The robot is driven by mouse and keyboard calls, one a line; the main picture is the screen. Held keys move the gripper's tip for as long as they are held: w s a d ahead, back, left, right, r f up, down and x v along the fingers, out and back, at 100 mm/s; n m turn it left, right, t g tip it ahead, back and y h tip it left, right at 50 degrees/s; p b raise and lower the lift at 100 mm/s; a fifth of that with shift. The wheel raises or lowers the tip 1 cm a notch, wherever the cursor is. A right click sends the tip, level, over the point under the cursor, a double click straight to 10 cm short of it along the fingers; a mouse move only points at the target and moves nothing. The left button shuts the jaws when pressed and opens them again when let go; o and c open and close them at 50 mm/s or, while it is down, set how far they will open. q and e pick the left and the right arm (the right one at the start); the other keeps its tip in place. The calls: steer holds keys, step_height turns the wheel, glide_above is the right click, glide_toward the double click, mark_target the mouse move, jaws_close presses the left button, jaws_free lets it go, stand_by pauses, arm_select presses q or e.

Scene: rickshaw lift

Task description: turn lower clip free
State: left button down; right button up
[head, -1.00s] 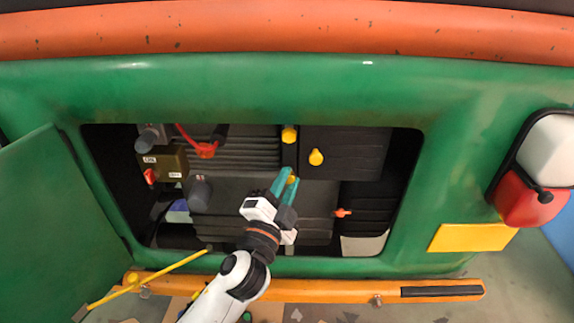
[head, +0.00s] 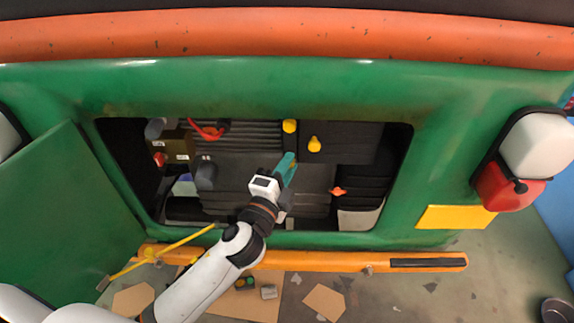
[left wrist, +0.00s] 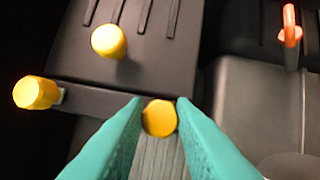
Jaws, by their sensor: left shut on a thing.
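My left gripper (head: 287,165) reaches into the open engine bay from below. In the left wrist view its teal fingers (left wrist: 158,108) are shut on a round yellow lower clip (left wrist: 160,119), one finger on each side. This clip is hidden by the fingers in the head view. The upper yellow clip (head: 289,126) sits above it at the other end of a dark strap; it also shows in the left wrist view (left wrist: 36,93). My right gripper is not in view.
A yellow knob (head: 314,145) stands on the dark box right of the strap. An orange lever (head: 338,191) is lower right. A red handle (head: 209,132) is upper left. The green bay frame (head: 260,239) surrounds the opening, with an open door (head: 80,205) at left.

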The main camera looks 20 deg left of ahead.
arm_select(q)
steer(key=c, duration=1.2)
jaws_free()
steer(key=s+a+b, duration=0.1)
steer(key=s+b, duration=0.3)
steer(key=s, duration=0.7)
steer(key=shift+s+a+f+b, duration=0.2)
steer(key=shift+s+f+b, duration=0.1)
steer(key=shift+s+f, duration=0.1)
